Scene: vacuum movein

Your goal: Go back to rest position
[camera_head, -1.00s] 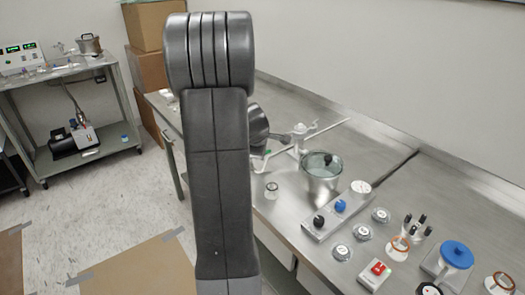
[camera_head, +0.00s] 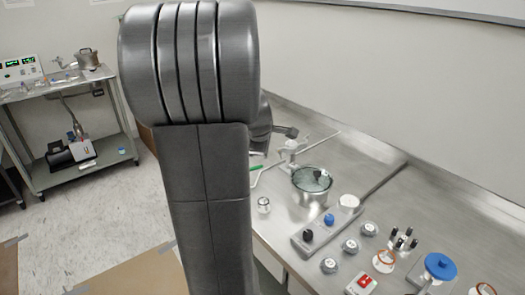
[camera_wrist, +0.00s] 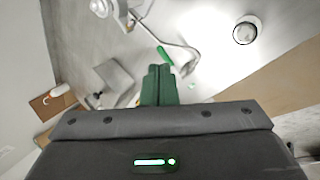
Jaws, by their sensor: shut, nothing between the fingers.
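My gripper (camera_wrist: 158,84) shows in the wrist view as two green fingers closed together, with nothing between them. It is over the steel bench, above a bent white rod (camera_wrist: 176,48) with a green part (camera_wrist: 164,55). I cannot tell the gap in height. In the head view my own dark arm stands upright in front of the camera and hides the fingers. The rod stand (camera_head: 290,150) is beyond the arm, left of a pot with a glass lid (camera_head: 312,188).
A metal cart (camera_head: 85,172) stands at the left. The floor (camera_head: 100,220) between is mostly clear.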

